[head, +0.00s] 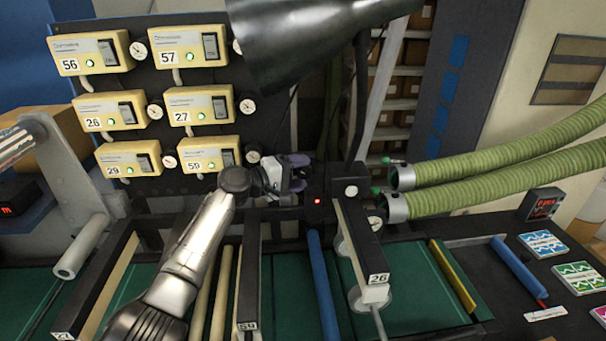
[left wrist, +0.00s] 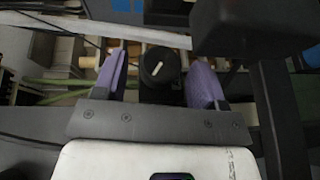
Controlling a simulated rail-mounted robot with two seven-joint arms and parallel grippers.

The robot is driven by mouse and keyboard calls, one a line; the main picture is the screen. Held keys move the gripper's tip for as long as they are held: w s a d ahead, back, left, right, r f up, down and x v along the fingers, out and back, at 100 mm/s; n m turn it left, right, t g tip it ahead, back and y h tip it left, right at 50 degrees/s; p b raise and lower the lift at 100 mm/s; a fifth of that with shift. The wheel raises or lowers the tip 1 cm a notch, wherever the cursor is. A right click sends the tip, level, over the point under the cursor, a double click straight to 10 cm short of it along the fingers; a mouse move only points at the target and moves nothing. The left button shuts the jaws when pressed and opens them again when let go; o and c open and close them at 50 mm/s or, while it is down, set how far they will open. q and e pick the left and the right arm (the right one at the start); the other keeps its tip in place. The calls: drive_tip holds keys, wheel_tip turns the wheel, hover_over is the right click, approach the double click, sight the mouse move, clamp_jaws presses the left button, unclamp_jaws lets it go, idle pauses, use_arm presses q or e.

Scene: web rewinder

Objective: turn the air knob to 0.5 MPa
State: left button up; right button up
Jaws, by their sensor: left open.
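My left gripper (head: 298,171) reaches in from the lower left in the head view, with its purple fingers beside a dark block (head: 318,190) bearing a small red light. In the left wrist view the gripper (left wrist: 158,76) is open. A round black knob (left wrist: 160,64) with a pale pointer line lies between the two purple fingers, with a visible gap on each side. I cannot tell how deep the fingers reach around it. The knob cannot be made out in the head view. A small round gauge (head: 375,223) shows to the right; its reading is too small to tell. My right gripper is not in view.
A dark panel with several numbered yellow units (head: 95,52) and small dials stands behind at left. A black lamp-like hood (head: 310,35) hangs overhead. Green hoses (head: 480,165) come in from the right. A dark arm labelled 26 (head: 360,250) and a blue roller (head: 322,285) lie in front.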

use_arm(q)
drive_tip(key=shift+c, duration=0.5)
drive_tip(key=c, duration=0.8)
drive_tip(key=shift+r+p, duration=0.25)
drive_tip(key=shift+p, duration=0.3)
drive_tip(key=y+p, duration=0.1)
drive_tip(key=m+g+y+p, duration=0.1)
drive_tip(key=p, duration=0.1)
drive_tip(key=shift+d+r+y, duration=0.1)
drive_tip(key=shift+r+y, duration=0.25)
drive_tip(key=shift+y, duration=0.05)
drive_tip(key=shift+d+m+g+y+p, duration=0.1)
drive_tip(key=shift+m+g+y+p, duration=0.2)
drive_tip(key=shift+y+p, duration=0.75)
drive_tip(key=shift+g+y+p, duration=0.3)
drive_tip(key=shift+y+p, duration=0.25)
drive_tip(key=shift+p, duration=0.25)
drive_tip(key=shift+f, duration=0.1)
